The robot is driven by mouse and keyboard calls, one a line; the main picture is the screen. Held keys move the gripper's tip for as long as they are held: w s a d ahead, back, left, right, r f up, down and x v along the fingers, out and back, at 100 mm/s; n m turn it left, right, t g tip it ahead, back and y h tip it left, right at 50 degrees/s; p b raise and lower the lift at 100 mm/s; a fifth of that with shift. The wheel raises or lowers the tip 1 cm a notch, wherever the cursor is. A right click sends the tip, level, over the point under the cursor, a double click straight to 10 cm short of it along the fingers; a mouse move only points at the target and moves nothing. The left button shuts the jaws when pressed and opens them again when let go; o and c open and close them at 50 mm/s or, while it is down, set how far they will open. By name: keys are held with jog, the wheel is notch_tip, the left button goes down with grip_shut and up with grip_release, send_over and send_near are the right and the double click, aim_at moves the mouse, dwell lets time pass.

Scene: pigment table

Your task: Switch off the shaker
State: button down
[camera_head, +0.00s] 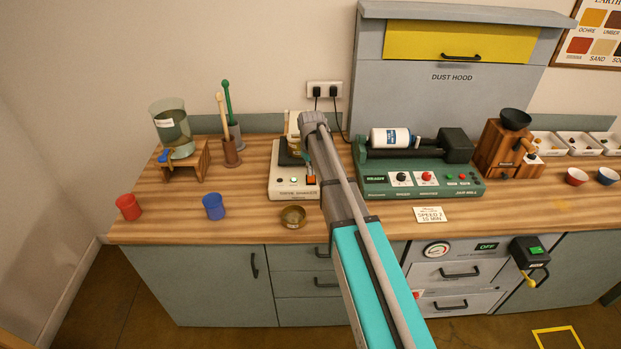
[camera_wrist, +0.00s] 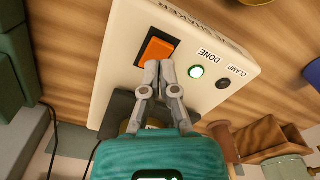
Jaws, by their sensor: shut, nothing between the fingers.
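The shaker is a cream box (camera_head: 292,190) on the wooden bench, partly hidden by my arm in the head view; its panel fills the middle of the wrist view (camera_wrist: 125,80). It carries an orange switch (camera_wrist: 157,51), which also shows in the head view (camera_head: 311,180). Beside the switch is a green lamp (camera_wrist: 196,72), lit, marked DONE, and a dark round spot marked CLAMP (camera_wrist: 222,84). My gripper (camera_wrist: 160,66) is shut and empty, its tips over the switch's near edge. I cannot tell whether they touch it.
A green jar mill (camera_head: 420,180) stands right of my arm. A brass bowl (camera_head: 293,217) sits in front of the shaker, a blue cup (camera_head: 213,207) and a red cup (camera_head: 128,207) to the left. A wooden stand (camera_head: 183,165) is behind them.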

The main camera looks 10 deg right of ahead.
aim_at(311, 180)
jog(key=shift+f+b, duration=1.45)
dwell(1.7)
jog(key=shift+r, duration=0.2)
jog(key=shift+r+p, duration=3.35)
jog(key=shift+p, duration=0.25)
jog(key=s+f+m+b, duration=0.1)
jog(key=s+m, duration=0.3)
jog(key=s, duration=2.3)
jog(key=shift+s+a, duration=0.15)
jog(key=shift+a, duration=0.2)
jog(key=shift+f, duration=0.1)
